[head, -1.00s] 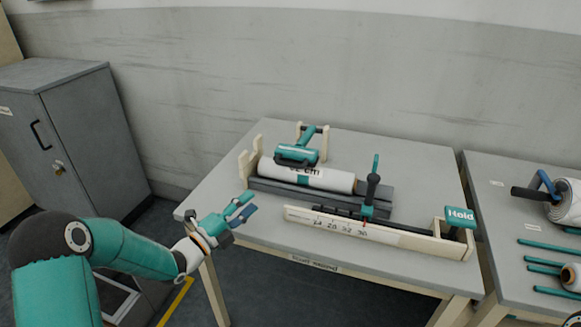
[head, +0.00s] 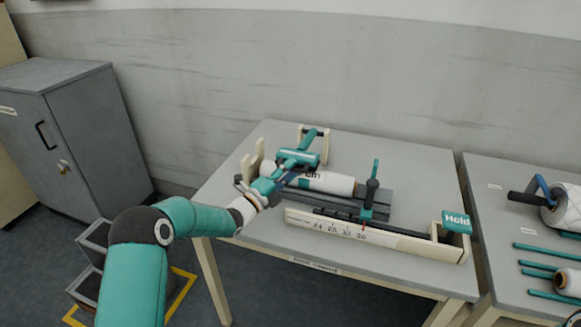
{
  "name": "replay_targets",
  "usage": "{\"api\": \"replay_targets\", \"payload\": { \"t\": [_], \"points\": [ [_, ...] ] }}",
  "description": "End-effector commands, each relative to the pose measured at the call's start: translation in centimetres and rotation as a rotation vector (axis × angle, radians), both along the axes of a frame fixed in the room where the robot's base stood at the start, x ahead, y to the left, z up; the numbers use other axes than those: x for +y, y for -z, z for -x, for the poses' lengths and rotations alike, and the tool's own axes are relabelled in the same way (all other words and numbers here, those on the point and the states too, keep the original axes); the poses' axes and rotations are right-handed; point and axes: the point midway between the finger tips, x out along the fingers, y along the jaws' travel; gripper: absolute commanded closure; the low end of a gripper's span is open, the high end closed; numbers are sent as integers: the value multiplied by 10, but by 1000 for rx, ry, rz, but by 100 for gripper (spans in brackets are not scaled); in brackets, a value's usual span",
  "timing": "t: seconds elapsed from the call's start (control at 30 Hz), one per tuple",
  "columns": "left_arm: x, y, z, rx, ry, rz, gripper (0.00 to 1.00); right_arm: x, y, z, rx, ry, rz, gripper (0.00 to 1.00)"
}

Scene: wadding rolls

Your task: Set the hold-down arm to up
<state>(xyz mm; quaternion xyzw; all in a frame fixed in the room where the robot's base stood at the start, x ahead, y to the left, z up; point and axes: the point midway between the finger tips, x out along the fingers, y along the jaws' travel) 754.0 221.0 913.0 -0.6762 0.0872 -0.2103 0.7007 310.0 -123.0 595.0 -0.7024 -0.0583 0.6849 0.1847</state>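The teal hold-down arm (head: 299,157) is hinged at a cream bracket (head: 322,146) at the back of the table. It lies lowered, with its wide front end over the white wadding roll (head: 333,183) in a grey cradle (head: 373,205). My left gripper (head: 286,178) is at the front of the hold-down arm, over the left part of the roll. It hides the arm's dark front handle and part of the roll's print. I cannot tell whether its fingers touch the handle or how far they are apart. My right gripper is not in view.
A cream ruler rail (head: 350,232) runs along the table front, with a teal block marked "Hold" (head: 456,221) at its right end. An upright teal and black lever (head: 372,187) stands behind it. A second table (head: 505,230) at right holds rolls and teal rods. A grey cabinet (head: 85,140) stands left.

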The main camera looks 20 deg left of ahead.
Motion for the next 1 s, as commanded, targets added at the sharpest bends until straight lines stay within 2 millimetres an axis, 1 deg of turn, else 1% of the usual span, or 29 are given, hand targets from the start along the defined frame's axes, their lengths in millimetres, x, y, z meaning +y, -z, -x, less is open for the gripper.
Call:
{"api": "replay_targets", "payload": {
  "t": [0.13, 0.4, 0.43, 0.6, 0.67, 1.0],
  "points": [
    [-3, -2, -7, 0, 0, 0, 61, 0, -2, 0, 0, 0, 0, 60],
    [-4, -1, -8, 0, 0, 0, 61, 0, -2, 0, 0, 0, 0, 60],
    [-4, -1, -8, 0, 0, 0, 62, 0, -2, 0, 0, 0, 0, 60],
    [-3, -1, -8, 0, 0, 0, 91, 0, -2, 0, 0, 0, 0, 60],
    [-3, -1, -8, 0, -1, 0, 100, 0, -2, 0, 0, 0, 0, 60],
    [-3, 0, -8, 3, 0, 0, 100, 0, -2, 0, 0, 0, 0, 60]
  ]
}}
